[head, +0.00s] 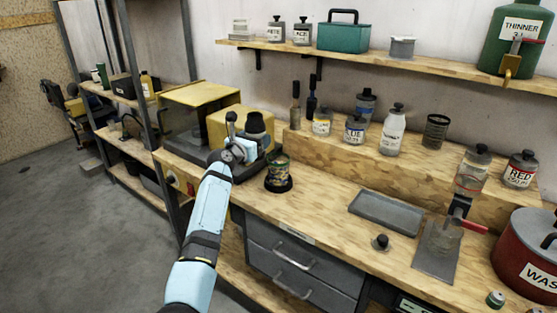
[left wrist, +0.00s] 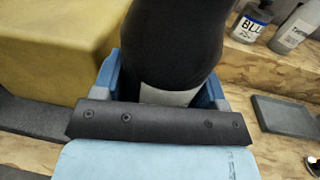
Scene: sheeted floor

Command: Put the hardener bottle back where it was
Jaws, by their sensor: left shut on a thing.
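My left gripper (head: 242,154) is shut on a black rounded bottle (head: 257,129), held in front of the yellow box at the back of the bench. In the left wrist view the black bottle (left wrist: 178,45) fills the space between the blue fingers (left wrist: 160,85), with a pale label patch low on its side. No writing on it can be read, so I cannot confirm it as the hardener bottle. Its base is hidden, and I cannot tell whether it touches anything below. My right gripper is not in view.
A dark patterned can (head: 279,174) stands just right of the gripper. A raised wooden ledge (head: 330,152) carries several labelled bottles, including a blue-labelled one (head: 355,129). A grey tray (head: 386,214) lies on the bench, with bare wood around it. A red pot (head: 525,250) stands at right.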

